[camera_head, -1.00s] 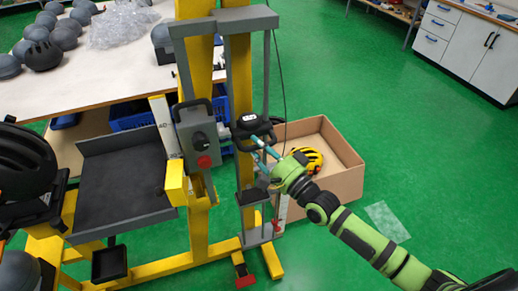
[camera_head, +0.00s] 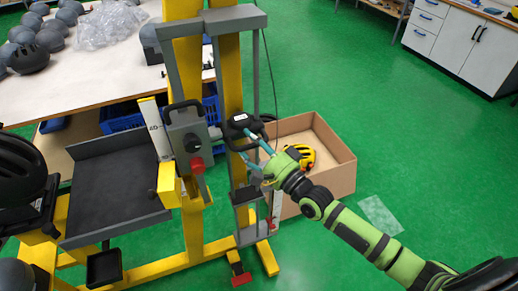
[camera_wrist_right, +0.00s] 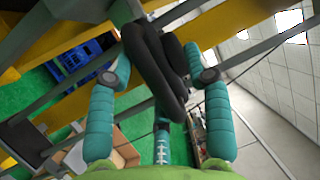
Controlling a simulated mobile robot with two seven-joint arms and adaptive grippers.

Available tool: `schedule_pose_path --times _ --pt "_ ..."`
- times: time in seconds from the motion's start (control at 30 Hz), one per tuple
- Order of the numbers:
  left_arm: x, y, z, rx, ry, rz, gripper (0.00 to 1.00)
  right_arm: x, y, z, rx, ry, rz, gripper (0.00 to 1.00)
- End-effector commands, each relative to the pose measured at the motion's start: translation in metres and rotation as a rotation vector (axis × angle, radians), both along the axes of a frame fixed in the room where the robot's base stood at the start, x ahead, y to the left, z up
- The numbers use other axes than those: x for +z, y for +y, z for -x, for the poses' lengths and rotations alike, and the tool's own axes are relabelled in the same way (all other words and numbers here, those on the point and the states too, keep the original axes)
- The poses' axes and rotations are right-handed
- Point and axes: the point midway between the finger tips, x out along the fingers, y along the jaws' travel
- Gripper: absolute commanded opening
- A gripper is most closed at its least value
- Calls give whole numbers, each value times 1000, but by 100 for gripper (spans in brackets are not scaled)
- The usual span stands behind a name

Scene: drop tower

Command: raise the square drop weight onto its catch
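The square drop weight's black looped handle (camera_head: 238,121), with a pale label on top, is on the right-hand rails of the yellow drop tower (camera_head: 183,60). My right gripper (camera_head: 246,147) reaches it from the right. The weight body is mostly hidden by the handle and fingers. I cannot make out the catch surely. My left gripper is not in view.
A grey box with a dial and red knob (camera_head: 197,164) stands left of the rails. A cardboard box (camera_head: 335,172) with a yellow helmet (camera_head: 301,155) is behind my right wrist. A table (camera_head: 90,85) with helmets is at the back left.

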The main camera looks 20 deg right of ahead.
Motion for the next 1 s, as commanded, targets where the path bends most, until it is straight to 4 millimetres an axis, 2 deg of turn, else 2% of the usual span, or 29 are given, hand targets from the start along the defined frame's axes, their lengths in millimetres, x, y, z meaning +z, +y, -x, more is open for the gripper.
schedule_pose_path --times 0.03,0.07,0.4,0.6,0.8,1.0 --pt "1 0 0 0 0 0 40 8 -1 3 0 -20 -8 49" --pt "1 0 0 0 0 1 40 7 -3 6 0 -19 -7 49" --pt "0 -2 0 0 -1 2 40 -11 -32 65 0 -3 0 49" --pt "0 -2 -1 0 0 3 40 -19 -45 93 -1 3 0 49" --pt "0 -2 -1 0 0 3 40 -21 -50 103 -1 3 -2 49" --pt "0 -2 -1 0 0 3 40 -21 -51 104 -1 3 -2 49"
